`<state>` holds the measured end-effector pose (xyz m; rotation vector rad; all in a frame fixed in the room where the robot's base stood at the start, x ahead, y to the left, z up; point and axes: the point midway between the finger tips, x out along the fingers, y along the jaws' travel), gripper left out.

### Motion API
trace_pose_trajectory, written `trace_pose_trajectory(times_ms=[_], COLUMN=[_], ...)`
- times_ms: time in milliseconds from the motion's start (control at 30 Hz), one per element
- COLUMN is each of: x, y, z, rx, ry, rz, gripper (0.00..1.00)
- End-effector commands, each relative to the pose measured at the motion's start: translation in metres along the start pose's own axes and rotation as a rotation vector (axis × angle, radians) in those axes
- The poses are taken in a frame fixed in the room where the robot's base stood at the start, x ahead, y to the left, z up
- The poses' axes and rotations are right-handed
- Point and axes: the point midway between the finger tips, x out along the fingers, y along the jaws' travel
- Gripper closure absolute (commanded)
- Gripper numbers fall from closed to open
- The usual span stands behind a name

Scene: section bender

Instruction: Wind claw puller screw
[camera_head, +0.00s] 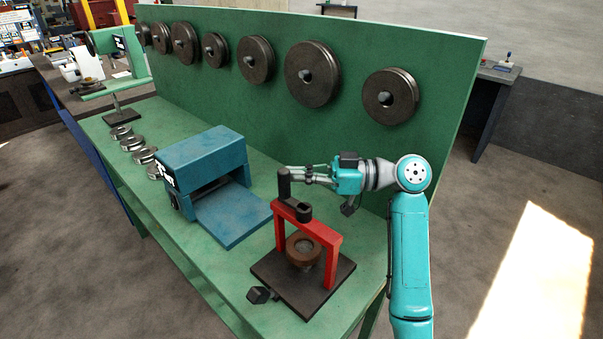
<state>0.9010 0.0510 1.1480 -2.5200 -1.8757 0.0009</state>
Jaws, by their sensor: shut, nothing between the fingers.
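The claw puller (323,235) is a red frame standing on a dark square base plate (330,285) near the front right end of the green bench. A brown round part (303,249) sits between its legs. The dark screw with its crank handle (284,187) stands at the top left of the red frame. My gripper (290,174) is shut with nothing between its fingers. It comes in from the right, and its fingertips appear at or just behind the upright handle. I cannot tell whether they touch it.
A blue machine (205,160) with a flat blue plate stands left of the puller. Several metal rings (132,143) lie further left. A green back panel (350,125) carrying several dark rollers rises behind my arm. A small dark block (262,295) is at the base plate's front left edge.

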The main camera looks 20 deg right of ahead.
Motion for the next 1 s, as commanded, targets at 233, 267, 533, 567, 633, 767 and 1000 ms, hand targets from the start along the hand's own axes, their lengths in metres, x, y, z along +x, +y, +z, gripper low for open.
trace_pose_trajectory(times_ms=[233, 267, 533, 567, 633, 767, 1000], x=[0.003, 0.003, 0.003, 0.003, 0.003, 0.000, -0.031], y=[-0.001, -0.001, -0.001, -0.001, -0.001, -0.001, 0.000], z=[0.000, 0.000, 0.000, 0.000, 0.000, 0.000, 0.000], rx=[0.000, 0.000, 0.000, 0.000, 0.000, 0.000, 0.000], ry=[0.000, 0.000, 0.000, 0.000, 0.000, 0.000, 0.000], rz=[-0.001, -0.001, -0.001, -0.001, -0.001, 0.000, 0.003], gripper=[1.00, 1.00, 1.00, 1.00, 1.00, 1.00, 1.00])
